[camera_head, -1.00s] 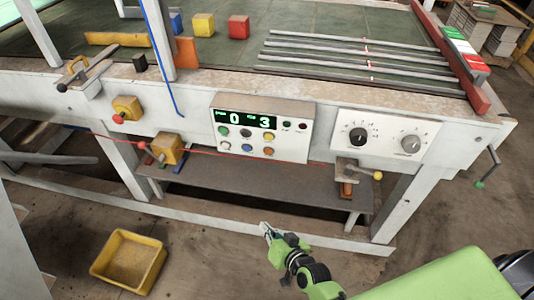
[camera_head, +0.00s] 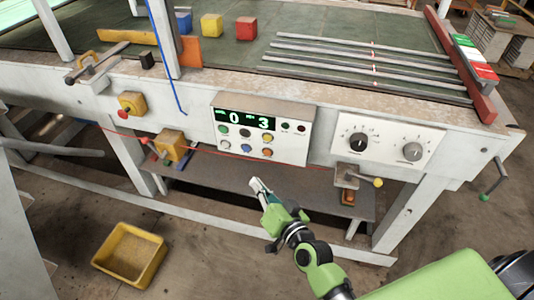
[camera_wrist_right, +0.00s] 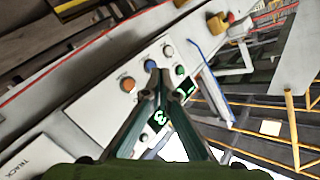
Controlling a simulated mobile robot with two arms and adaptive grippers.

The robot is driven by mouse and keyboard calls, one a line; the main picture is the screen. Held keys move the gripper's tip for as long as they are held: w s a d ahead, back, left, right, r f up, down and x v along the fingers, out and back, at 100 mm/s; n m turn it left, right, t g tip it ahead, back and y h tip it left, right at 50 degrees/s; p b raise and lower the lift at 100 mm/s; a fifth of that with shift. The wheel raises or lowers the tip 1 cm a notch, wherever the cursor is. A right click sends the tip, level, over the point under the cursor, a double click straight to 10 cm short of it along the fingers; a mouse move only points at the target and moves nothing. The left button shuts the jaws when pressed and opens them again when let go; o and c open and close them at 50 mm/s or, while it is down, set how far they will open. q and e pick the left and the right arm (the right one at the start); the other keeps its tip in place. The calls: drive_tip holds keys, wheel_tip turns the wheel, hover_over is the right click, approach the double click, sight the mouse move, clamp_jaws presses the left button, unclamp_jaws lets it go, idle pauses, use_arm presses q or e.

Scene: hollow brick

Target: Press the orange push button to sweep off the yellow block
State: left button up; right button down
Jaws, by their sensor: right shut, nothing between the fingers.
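The yellow block (camera_head: 211,26) sits on the green table top, between a blue block (camera_head: 184,21) and a red block (camera_head: 246,29). The orange push button (camera_head: 267,152) is at the lower right of the white control panel on the table's front. It also shows in the right wrist view (camera_wrist_right: 127,84), left of the fingers. My right gripper (camera_head: 256,184) is shut and empty, in front of and below the panel, apart from it in the head view. In the wrist view its fingertips (camera_wrist_right: 160,76) overlap the panel near a blue button (camera_wrist_right: 150,65). My left gripper is out of view.
The panel display (camera_head: 245,118) shows 0 and 3, with other coloured buttons close by. A dial panel (camera_head: 385,147) is to the right. A yellow emergency-stop box (camera_head: 131,104) is to the left. A yellow bin (camera_head: 130,254) stands on the floor.

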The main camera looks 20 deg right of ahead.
sight(267, 153)
drive_tip(key=w+d+b, duration=0.2)
drive_tip(key=w+d, duration=0.3)
drive_tip(key=w, duration=0.2)
drive_tip(key=shift+b, duration=0.3)
drive_tip(key=shift+w, duration=0.2)
idle(1.1)
drive_tip(key=shift+w+d, duration=0.2)
